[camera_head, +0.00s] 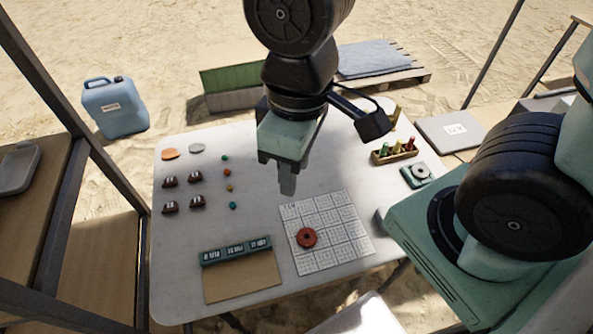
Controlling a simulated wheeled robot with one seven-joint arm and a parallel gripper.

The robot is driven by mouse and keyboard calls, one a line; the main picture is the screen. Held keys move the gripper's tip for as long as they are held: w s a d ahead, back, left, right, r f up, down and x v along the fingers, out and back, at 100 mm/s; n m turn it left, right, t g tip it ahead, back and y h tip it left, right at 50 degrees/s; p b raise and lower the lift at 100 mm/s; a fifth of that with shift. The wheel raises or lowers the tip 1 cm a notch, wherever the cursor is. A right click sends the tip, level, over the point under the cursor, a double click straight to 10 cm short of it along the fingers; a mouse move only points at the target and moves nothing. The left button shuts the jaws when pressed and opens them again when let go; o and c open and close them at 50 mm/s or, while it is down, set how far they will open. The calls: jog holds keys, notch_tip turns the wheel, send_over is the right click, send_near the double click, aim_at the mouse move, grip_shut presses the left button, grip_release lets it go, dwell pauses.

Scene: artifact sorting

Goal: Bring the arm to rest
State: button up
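My arm comes in from the right side and reaches over the table's back edge. A white gridded sheet (337,218) lies in front of the gripper, with a red ring-shaped piece (306,238) on its left part.
Several dark brown pieces (196,201) and small coloured beads (229,188) lie at left. A labelled green strip (236,251) borders a brown board (243,276) in front. A wooden rack (394,152) holds small bottles at back right. Frame posts (62,222) stand left.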

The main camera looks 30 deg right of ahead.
jog(key=shift+s+a+r, duration=0.1)
jog(key=shift+s+a, duration=0.15)
jog(key=shift+s, duration=0.25)
jog(key=shift+s+a+r, duration=0.1)
jog(key=shift+s+a, duration=0.1)
jog(key=shift+s, duration=0.3)
jog(key=shift+d, duration=0.1)
dwell(0.8)
